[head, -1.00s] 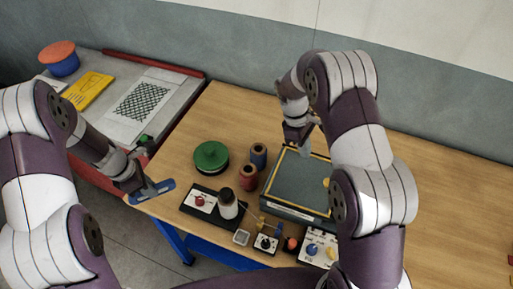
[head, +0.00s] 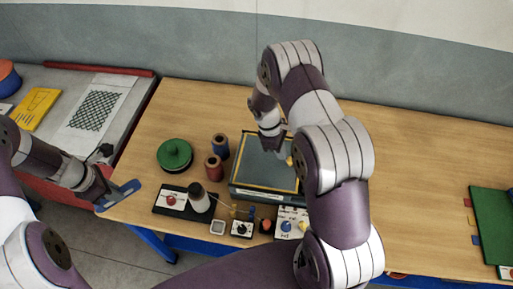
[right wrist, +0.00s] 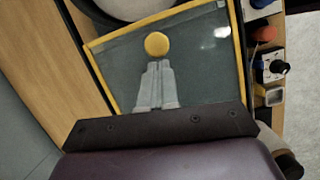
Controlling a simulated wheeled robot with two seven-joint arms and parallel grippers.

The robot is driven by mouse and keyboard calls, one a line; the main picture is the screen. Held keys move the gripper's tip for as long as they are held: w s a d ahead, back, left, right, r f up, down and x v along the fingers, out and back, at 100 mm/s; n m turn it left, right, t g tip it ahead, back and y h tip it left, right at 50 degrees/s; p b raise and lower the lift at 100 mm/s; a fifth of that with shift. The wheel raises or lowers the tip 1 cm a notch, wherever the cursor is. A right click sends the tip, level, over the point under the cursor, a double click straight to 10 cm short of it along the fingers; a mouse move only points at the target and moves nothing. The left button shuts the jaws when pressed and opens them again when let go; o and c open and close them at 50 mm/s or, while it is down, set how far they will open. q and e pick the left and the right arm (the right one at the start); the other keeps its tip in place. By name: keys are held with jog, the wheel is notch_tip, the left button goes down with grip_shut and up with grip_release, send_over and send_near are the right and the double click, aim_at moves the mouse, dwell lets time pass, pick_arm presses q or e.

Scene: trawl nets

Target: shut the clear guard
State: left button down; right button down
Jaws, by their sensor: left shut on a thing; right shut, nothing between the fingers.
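The clear guard (head: 262,165) is a see-through panel in a yellow frame with a round yellow knob (head: 289,161). It appears to lie over the top of a dark box (head: 265,196); a small gap cannot be ruled out. In the right wrist view the guard (right wrist: 205,75) fills the middle. My right gripper (right wrist: 157,68) is shut and empty, over the panel with its tips just beside the knob (right wrist: 157,44); touching or not is unclear. My left gripper (head: 102,195) is shut on a flat blue piece with holes (head: 122,194), off the table's left edge.
A green round lidded thing (head: 174,155), two spools (head: 213,167), a board with a white cone (head: 199,200) and small switch boxes (head: 242,229) stand left and front of the box. A green board (head: 495,225) lies far right. The table's middle right is clear.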

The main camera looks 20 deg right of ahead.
jog(key=s+d, duration=0.5)
jog(key=d, duration=0.3)
jog(key=s+d, duration=0.5)
jog(key=d, duration=0.3)
jog(key=shift+s+d+b, duration=0.3)
jog(key=shift+d, duration=0.1)
